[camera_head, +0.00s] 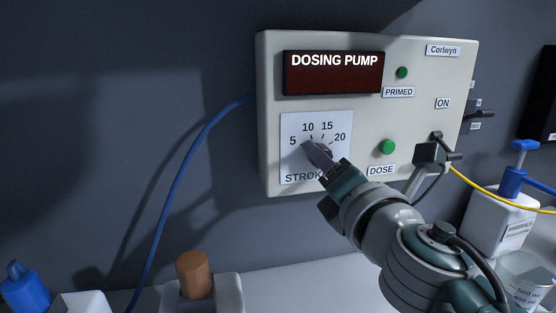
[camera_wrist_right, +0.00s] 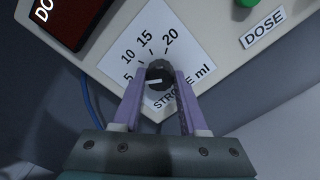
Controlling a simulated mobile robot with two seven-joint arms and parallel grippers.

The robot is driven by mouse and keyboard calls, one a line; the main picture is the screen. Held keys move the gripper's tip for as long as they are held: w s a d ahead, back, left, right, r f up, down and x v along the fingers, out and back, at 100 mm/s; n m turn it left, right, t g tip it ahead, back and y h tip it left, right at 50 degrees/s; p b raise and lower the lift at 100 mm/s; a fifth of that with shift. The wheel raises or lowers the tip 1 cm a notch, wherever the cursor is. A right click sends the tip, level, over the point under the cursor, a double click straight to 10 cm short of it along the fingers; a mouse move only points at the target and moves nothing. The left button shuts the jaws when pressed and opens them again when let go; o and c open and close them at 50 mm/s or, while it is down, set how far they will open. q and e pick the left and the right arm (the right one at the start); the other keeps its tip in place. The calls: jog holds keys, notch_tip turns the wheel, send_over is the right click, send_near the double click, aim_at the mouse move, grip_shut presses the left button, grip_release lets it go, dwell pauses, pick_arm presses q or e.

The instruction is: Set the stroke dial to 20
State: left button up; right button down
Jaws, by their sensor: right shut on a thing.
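The stroke dial (camera_wrist_right: 158,72) is a small dark round knob with a white pointer line, on a white scale plate (camera_head: 300,122) marked 5, 10, 15 and 20. In the right wrist view the pointer line lies toward the left, near the 5 mark. My right gripper (camera_head: 317,153) is shut on the dial. Its purple fingers stand on either side of the knob in the wrist view (camera_wrist_right: 159,82). In the head view the fingers hide much of the dial. My left gripper is not in view.
The dosing pump (camera_head: 272,50) hangs on the wall, with a dark display (camera_head: 333,80) and a green DOSE button (camera_head: 388,147). A blue hose (camera_head: 175,190) runs down at left. A blue-topped bottle (camera_head: 490,222) and a beaker (camera_head: 524,276) stand at right.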

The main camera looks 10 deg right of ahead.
jog(key=m, duration=2.3)
jog(key=shift+d+r+p, duration=0.1)
jog(key=shift+r+p, duration=0.15)
jog(key=shift+p, duration=0.15)
jog(key=shift+c, duration=2.2)
grip_release()
jog(key=s, duration=1)
jog(key=shift+d, duration=0.2)
